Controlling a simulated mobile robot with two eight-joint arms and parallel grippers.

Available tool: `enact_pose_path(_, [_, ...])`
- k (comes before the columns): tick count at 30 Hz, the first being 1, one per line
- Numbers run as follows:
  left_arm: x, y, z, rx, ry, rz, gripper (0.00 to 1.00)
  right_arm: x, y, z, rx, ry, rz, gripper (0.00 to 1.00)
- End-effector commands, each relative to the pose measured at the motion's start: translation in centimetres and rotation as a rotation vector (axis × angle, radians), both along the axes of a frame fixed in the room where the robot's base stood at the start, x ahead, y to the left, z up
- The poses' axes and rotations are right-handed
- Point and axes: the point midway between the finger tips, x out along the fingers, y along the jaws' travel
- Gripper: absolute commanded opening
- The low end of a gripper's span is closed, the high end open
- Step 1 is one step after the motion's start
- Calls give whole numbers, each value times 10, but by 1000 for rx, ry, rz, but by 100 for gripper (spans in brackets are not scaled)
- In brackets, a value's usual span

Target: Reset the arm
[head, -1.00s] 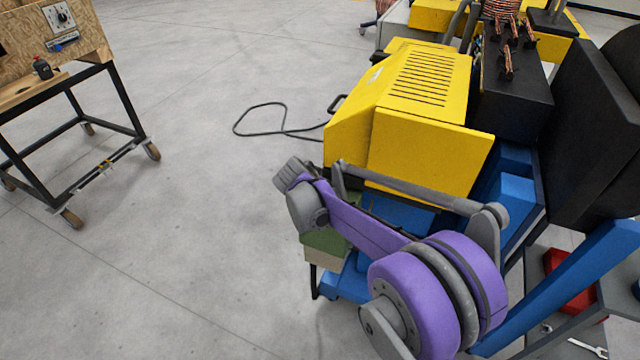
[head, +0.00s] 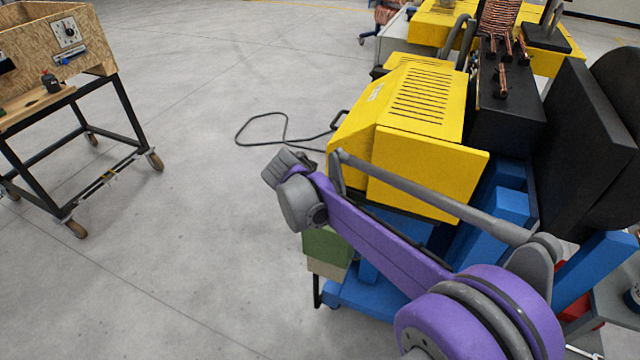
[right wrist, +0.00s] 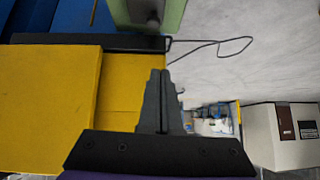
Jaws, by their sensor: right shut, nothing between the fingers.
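My right arm (head: 385,235), purple with grey joints, comes in from the lower right of the head view. It reaches up and left in front of the yellow machine, and its grey outer end (head: 290,180) is over open floor. I cannot make out the gripper's fingers there. In the right wrist view my right gripper (right wrist: 160,82) has its dark fingers together with nothing between them. The yellow machine (right wrist: 50,100) is to its left there. My left gripper is not in view.
The yellow machine (head: 420,110) on a blue frame stands close beside the arm, with a black box (head: 505,110) holding copper pieces behind it. A black cable (head: 262,143) lies on the floor. A wheeled wooden bench (head: 100,90) stands left. The floor between is clear.

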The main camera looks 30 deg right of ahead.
Motion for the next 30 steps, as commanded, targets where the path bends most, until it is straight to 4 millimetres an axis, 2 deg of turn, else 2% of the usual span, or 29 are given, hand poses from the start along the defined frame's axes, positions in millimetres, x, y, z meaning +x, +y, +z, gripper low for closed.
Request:
enact_pose_path(3, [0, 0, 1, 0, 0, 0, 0, -8, 11, 14, 1, 1, 1, 0])
enact_pose_path(7, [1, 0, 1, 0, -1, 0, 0, -12, 17, 22, 0, 0, 0, 0])
enact_pose_path(14, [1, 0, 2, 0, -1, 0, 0, -17, 19, 23, 2, 6, 7, 0])
enact_pose_path(17, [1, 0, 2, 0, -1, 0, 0, -35, 23, 21, 10, 38, 50, 0])
enact_pose_path(20, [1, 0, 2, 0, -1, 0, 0, -71, 34, 13, 27, 101, 148, 0])
enact_pose_path(23, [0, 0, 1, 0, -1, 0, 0, -120, 50, -1, 49, 173, 290, 0])
enact_pose_path(27, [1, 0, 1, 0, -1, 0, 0, -188, 76, -28, 75, 246, 510, 0])
enact_pose_path(30, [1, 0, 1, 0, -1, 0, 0, -228, 93, -48, 84, 274, 655, 0])
